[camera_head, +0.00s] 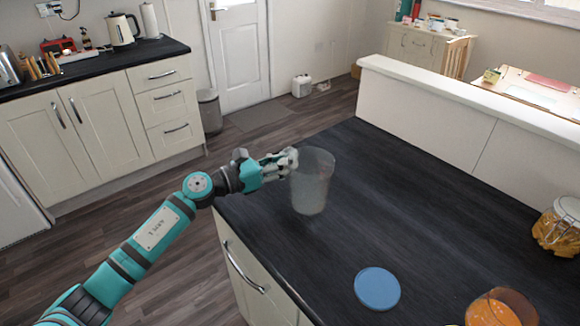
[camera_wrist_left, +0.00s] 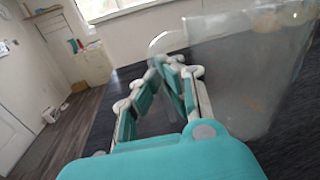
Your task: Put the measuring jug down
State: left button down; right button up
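The measuring jug (camera_head: 313,185) is a clear, greyish, upright vessel over the left part of the dark island worktop (camera_head: 420,205). It looks empty. I cannot tell whether its base touches the worktop or hangs just above it. My left gripper (camera_head: 287,161) reaches in from the left and is at the jug's upper left side. In the left wrist view the fingers (camera_wrist_left: 177,68) are close together on the near side of the clear jug (camera_wrist_left: 250,75), and they look closed on it. The exact grip point is hard to see through the clear wall. My right gripper is out of view.
A round blue disc (camera_head: 377,288) lies on the worktop in front of the jug. An orange vessel (camera_head: 500,308) and a lidded glass jar (camera_head: 560,228) stand at the right. A low white wall (camera_head: 470,110) bounds the far side. The middle of the worktop is clear.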

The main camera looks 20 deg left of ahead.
pick_arm(q)
jog(key=w+f, duration=0.2)
jog(key=f, duration=0.1)
jog(key=shift+w+a+f, duration=0.1)
jog(key=shift+f, duration=0.25)
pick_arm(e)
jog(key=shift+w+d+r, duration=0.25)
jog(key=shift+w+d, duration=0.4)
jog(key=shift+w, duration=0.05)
pick_arm(q)
jog(key=shift+f, duration=0.1)
jog(key=c, duration=1.5)
grip_release()
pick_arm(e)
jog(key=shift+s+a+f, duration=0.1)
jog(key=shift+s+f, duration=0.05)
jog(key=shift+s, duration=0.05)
